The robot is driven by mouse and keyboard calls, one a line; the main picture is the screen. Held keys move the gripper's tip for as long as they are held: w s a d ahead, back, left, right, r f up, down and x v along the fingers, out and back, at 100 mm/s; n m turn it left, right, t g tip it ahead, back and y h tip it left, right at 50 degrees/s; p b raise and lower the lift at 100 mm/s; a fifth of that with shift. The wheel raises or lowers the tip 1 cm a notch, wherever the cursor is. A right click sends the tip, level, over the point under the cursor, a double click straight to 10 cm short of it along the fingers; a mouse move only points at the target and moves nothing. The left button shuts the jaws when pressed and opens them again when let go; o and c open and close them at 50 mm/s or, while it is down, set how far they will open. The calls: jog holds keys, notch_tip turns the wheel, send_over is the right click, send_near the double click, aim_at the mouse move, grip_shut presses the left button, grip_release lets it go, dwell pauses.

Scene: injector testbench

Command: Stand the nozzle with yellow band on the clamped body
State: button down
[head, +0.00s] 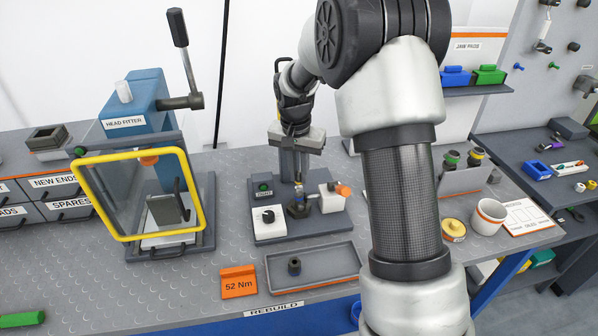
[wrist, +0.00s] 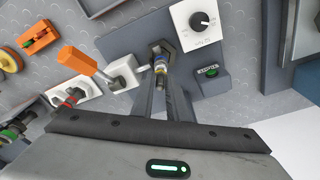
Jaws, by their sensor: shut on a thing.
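My gripper (wrist: 160,78) is shut on the nozzle with yellow band (wrist: 160,66), which shows small between the fingertips in the wrist view. In the head view my gripper (head: 298,188) points down over the clamp station (head: 285,232). The nozzle is small and partly hidden there. The clamped body (wrist: 159,48) shows as a dark part right at the nozzle's end, beside the white clamp block (wrist: 123,73) with its orange handle (wrist: 85,65). The nozzle looks in line with the body; I cannot tell whether they touch.
A grey tray (head: 335,268) holding a dark cylinder (head: 294,266) lies in front. A yellow-framed guard (head: 128,238) stands left. A rack (head: 462,180) with banded nozzles and a white cup (head: 487,218) stand right.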

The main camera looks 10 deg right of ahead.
aim_at(299, 172)
jog(key=shift+f, duration=0.15)
jog(key=shift+f+b, duration=0.4)
jog(key=shift+f, duration=0.15)
dwell(0.4)
jog(key=c, duration=1.2)
grip_release()
jog(key=shift+o, duration=0.2)
jog(key=shift+r+p, duration=2.45)
jog(key=shift+r, duration=1.6)
